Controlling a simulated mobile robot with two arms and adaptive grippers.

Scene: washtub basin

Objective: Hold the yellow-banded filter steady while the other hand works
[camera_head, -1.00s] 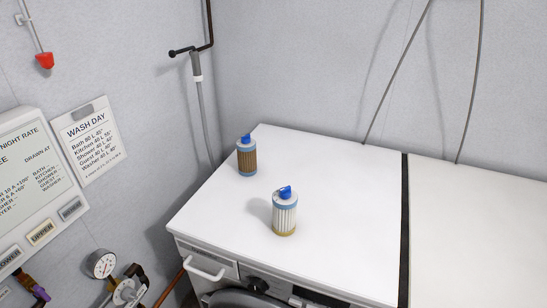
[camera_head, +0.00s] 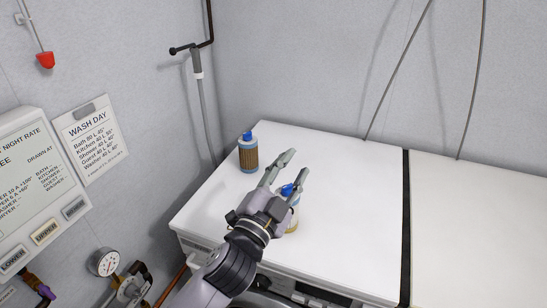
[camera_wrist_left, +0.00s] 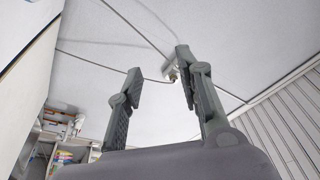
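The yellow-banded filter (camera_head: 292,226) stands on the white washer top (camera_head: 340,190). It has a blue cap and a yellow band at its base, and my left gripper hides most of it in the head view. My left gripper (camera_head: 296,164) is open, and its fingers point up and to the right in that view. In the left wrist view the gripper (camera_wrist_left: 158,65) shows two spread fingers with nothing between them but the ceiling behind. The filter is not seen in that view. I cannot tell whether the gripper touches the filter. My right gripper is not in view.
A brown pleated filter (camera_head: 248,157) with blue bands and cap stands further back, near the left edge. A pressure gauge (camera_head: 103,262) and a wall board (camera_head: 38,180) are at the left. The right part of the white top is clear.

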